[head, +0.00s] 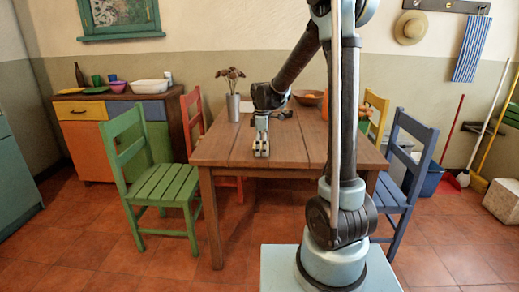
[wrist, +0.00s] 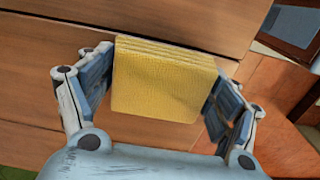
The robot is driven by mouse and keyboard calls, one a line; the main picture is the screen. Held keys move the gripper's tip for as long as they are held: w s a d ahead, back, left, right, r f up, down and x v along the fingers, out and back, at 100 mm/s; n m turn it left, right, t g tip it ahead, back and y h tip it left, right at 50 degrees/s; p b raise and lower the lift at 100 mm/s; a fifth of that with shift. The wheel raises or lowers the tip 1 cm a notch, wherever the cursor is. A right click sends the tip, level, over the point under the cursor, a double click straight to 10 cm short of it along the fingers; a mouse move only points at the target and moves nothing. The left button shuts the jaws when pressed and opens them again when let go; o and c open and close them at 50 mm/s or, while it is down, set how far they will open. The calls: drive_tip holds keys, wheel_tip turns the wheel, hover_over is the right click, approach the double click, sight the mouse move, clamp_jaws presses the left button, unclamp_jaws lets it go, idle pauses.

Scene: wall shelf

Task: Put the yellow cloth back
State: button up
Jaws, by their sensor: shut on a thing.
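A folded yellow cloth (wrist: 164,82) is between the two fingers of my gripper (wrist: 163,75) in the wrist view. It looks like a flat square stack with its folded layers showing along the far edge. My gripper is shut on it, with one finger against each side. In the head view my gripper (head: 262,147) points down over the near middle part of the wooden table (head: 225,148). The cloth is too small or hidden to make out there. I cannot tell whether it touches the tabletop.
A metal vase with dried flowers (head: 233,107) stands on the table behind my gripper, and an orange bowl (head: 307,97) stands farther back. A green chair (head: 160,182) is at the left, a blue chair (head: 400,180) at the right. The table's front left is clear.

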drive_tip(key=shift+f, duration=0.1)
drive_tip(key=o, duration=1.3)
drive_tip(key=shift+o, duration=0.2)
wheel_tip(320, 180, up, 12)
drive_tip(key=s+d+m, duration=0.5)
drive_tip(key=s+d, duration=0.4)
drive_tip(key=s+d+f+m, duration=0.3)
drive_tip(key=s+f+m, duration=0.1)
drive_tip(key=s, duration=0.3)
drive_tip(key=s+d+f+m+t, duration=0.1)
drive_tip(key=s+d+f+m, duration=0.3)
drive_tip(key=s, duration=0.4)
drive_tip(key=s+d+f+m+t, duration=0.1)
drive_tip(key=s+d+f+m, duration=0.3)
drive_tip(key=s, duration=0.3)
drive_tip(key=shift+s+f, duration=0.35)
drive_tip(key=shift+f, duration=0.2)
